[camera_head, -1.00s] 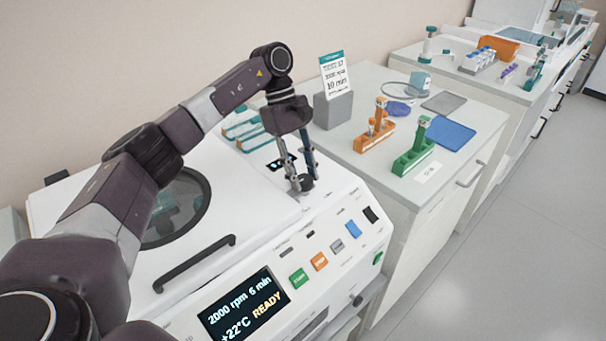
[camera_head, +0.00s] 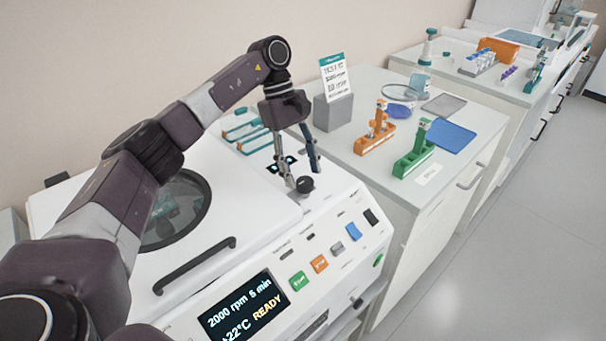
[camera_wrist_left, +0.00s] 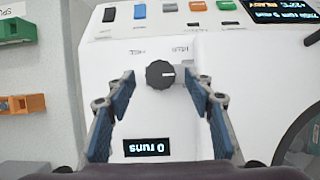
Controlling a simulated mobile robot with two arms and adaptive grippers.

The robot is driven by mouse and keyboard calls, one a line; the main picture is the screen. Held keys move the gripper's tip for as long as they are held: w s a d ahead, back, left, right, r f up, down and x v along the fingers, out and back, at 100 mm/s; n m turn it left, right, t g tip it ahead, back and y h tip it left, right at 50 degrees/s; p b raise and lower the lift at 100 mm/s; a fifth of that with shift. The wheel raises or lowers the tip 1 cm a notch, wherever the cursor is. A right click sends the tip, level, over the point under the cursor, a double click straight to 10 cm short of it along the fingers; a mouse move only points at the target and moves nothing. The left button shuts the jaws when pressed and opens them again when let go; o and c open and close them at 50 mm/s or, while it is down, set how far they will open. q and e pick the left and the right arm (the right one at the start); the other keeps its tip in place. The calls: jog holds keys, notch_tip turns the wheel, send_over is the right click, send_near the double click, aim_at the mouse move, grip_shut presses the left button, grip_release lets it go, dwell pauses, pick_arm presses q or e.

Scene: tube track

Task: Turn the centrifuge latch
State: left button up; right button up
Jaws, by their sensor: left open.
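The centrifuge (camera_head: 240,215) is a white machine with a closed lid, a round window and a display reading 2000 rpm 5 min, +22°C, READY. Its latch is a dark round knob (camera_head: 305,185) on the top right, also in the left wrist view (camera_wrist_left: 160,74); a pale mark on it points right there. My left gripper (camera_head: 302,172) is just above and behind the knob, fingers spread. In the left wrist view the left gripper (camera_wrist_left: 160,82) is open, with its fingertips on either side of the knob and a gap on each side. My right gripper is out of view.
Coloured buttons (camera_head: 320,263) line the front panel, and a black lid handle (camera_head: 195,265) lies left of them. An orange rack (camera_head: 375,138), a green rack (camera_head: 412,162) and a grey sign block (camera_head: 333,110) stand on the counter to the right.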

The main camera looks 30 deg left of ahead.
pick_arm(q)
jog(key=v, duration=1)
jog(key=shift+r, duration=0.2)
